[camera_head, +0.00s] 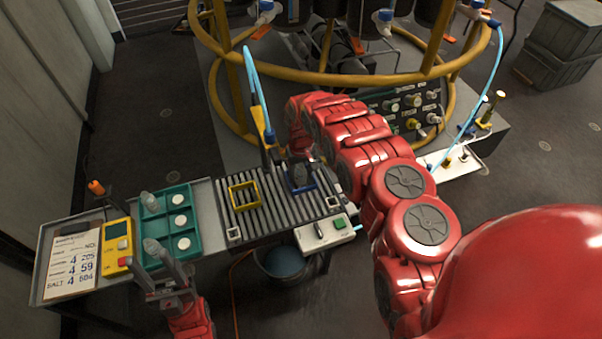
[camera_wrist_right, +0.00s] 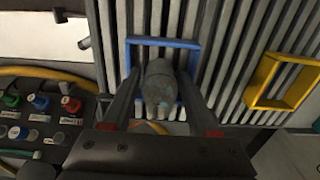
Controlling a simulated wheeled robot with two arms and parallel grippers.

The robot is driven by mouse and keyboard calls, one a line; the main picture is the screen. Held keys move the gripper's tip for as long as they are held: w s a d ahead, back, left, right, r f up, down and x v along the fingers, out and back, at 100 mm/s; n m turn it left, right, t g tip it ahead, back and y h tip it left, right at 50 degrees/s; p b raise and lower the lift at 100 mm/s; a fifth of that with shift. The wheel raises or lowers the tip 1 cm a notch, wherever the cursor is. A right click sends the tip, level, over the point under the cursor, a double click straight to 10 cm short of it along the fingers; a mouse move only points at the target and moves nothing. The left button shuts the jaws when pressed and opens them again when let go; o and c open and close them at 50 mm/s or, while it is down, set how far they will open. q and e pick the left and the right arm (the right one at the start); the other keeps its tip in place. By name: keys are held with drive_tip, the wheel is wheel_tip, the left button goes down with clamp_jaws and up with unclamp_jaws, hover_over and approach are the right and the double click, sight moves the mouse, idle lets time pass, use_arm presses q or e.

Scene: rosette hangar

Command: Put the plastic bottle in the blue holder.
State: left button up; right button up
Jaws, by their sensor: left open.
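The plastic bottle (camera_wrist_right: 158,88), grey and translucent, is between the fingers of my right gripper (camera_wrist_right: 158,80). The fingers look shut on it. The blue holder (camera_wrist_right: 163,42) is a square frame on the slatted rack. In the right wrist view the bottle overlaps the frame's opening; whether its base touches the slats is hidden. In the head view the blue holder (camera_head: 289,190) is partly covered by my right gripper (camera_head: 301,170). My left gripper (camera_head: 165,262) is open and empty at the front edge of the teal tray (camera_head: 148,263).
A yellow frame (camera_head: 244,195) lies on the rack left of the blue holder. The teal tray has a clear vessel (camera_head: 149,202) and several white round pieces. A yellow device (camera_head: 117,243) and printed sheet (camera_head: 73,262) lie further left. A switch box (camera_head: 325,232) is in front.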

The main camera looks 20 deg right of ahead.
sight(301, 165)
drive_tip(key=shift+r, duration=0.15)
wheel_tip(301, 165, up, 7)
drive_tip(key=shift+w+r+b, duration=0.1)
drive_tip(key=shift+b, duration=0.4)
wheel_tip(301, 165, up, 5)
drive_tip(key=p, duration=0.3)
